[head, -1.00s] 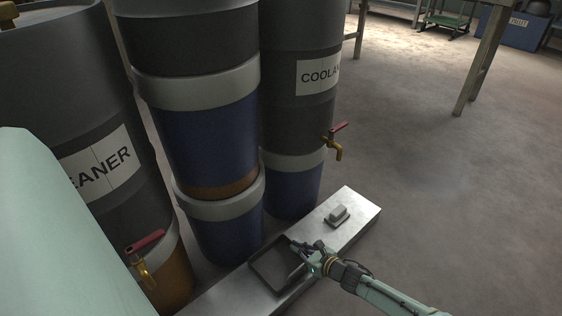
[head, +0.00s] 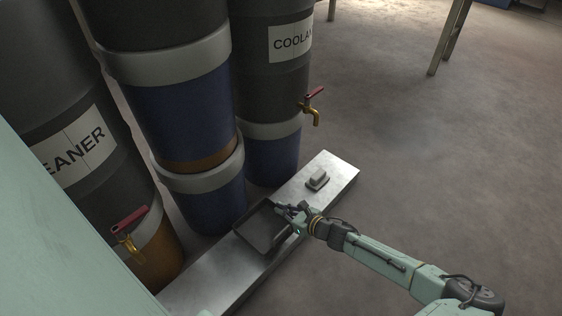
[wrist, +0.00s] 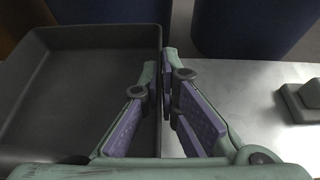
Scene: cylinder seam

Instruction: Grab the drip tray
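The drip tray (head: 262,231) is a dark, shallow, square pan on the metal bench (head: 212,267), below the barrels. In the wrist view the drip tray (wrist: 70,90) fills the left side and looks empty. My gripper (head: 287,212) is at its right wall in the head view. In the wrist view my gripper (wrist: 164,82) has one finger inside the tray and the other outside, with the tips closed together on the right wall. The exact contact at the tips is partly hidden by the fingers.
A small grey block (head: 317,179) sits on the bench to the right of the tray, also at the right edge of the wrist view. Barrels with taps, one labelled cleaner (head: 80,145) and one coolant (head: 290,40), stand behind.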

